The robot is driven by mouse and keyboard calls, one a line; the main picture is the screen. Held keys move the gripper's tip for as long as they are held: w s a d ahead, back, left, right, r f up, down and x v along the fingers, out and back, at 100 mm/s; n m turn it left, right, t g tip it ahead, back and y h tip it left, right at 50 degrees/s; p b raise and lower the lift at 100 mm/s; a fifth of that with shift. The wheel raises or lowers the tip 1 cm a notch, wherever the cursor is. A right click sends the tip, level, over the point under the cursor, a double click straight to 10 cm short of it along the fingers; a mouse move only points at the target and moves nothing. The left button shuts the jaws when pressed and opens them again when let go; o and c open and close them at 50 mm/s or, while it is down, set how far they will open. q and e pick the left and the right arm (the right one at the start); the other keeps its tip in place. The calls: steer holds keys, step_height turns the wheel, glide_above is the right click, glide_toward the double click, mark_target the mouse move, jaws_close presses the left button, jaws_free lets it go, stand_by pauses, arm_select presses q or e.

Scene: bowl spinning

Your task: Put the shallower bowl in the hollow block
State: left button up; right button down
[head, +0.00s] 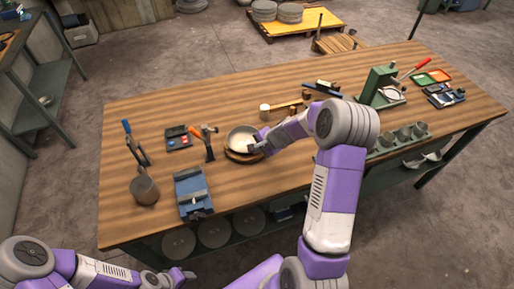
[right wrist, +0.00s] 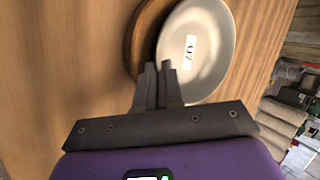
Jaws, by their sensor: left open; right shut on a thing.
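A pale, shallow-looking bowl (head: 242,137) is at the middle of the bench in the head view. In the right wrist view the bowl (right wrist: 212,62) has a white label inside. The round wooden hollow block (head: 237,157) is beneath it and partly hidden; its edge also shows in the right wrist view (right wrist: 141,42). The bowl sits off to one side of the block there, and I cannot tell whether it touches it. My right gripper (head: 259,147) is shut on the bowl's rim. My left gripper (head: 188,275) is open and empty, low in front of the bench.
A blue vise (head: 192,192), a hammer (head: 208,141) on its stand and a brown cup (head: 144,189) stand left of the bowl. A mallet (head: 280,108) lies behind it. A green press (head: 377,86) and a green rack of cups (head: 400,139) are at right.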

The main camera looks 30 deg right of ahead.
steer(key=shift+f, duration=0.15)
steer(key=c, duration=1.3)
jaws_free()
steer(key=shift+s+f, duration=0.1)
steer(key=shift+r+p, duration=0.4)
steer(key=p+v, duration=0.2)
steer(key=v, duration=1)
steer(key=shift+r, duration=0.35)
